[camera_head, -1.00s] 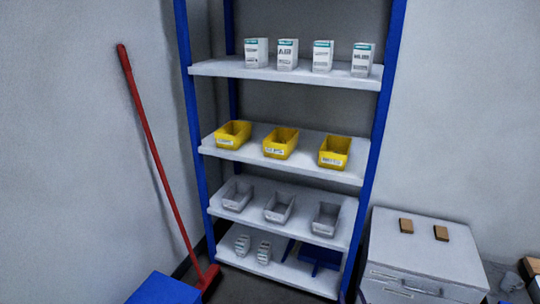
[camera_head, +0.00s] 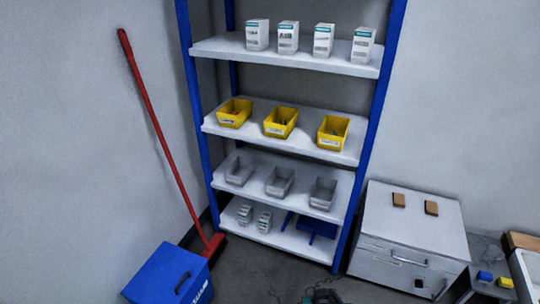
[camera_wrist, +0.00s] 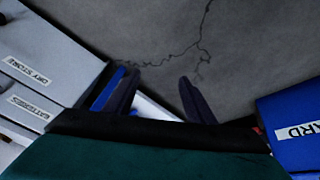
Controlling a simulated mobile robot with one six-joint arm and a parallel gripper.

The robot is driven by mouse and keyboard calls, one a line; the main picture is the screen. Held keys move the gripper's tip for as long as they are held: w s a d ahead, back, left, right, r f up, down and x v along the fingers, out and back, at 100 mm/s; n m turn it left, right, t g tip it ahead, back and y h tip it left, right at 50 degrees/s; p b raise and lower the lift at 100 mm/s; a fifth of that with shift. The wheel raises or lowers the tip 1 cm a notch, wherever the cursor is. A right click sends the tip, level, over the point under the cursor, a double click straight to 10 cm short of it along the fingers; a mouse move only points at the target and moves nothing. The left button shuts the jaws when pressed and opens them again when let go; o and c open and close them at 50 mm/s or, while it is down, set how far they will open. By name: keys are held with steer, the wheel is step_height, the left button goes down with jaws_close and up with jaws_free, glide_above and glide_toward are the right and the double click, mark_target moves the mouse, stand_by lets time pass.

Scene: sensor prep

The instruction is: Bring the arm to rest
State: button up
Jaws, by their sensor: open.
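My gripper (camera_wrist: 159,78) shows in the wrist view with its two dark fingers apart and nothing held between them. Below them is a dark and teal part of my own arm. The fingers point toward a cracked grey floor (camera_wrist: 240,50). In the head view, a dark and teal piece at the bottom edge appears to be the end of my arm; most of the arm is out of the picture.
A blue-framed shelf (camera_head: 187,100) holds white boxes, yellow bins (camera_head: 280,122) and grey bins. A red broom (camera_head: 160,130) leans left, behind a blue box (camera_head: 165,275). A grey cabinet (camera_head: 415,225) stands right. A blue bin (camera_wrist: 290,105) and labelled drawers (camera_wrist: 40,75) flank my gripper.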

steer(key=s+a+r+m+g, duration=0.1)
steer(key=s+g, duration=0.4)
steer(key=s, duration=0.6)
steer(key=s+a+r+m+g+y, duration=0.1)
steer(key=s+r+g, duration=0.2)
steer(key=s, duration=0.9)
steer(key=shift+a+g, duration=0.35)
steer(key=shift+g, duration=0.55)
steer(key=shift+r, duration=0.1)
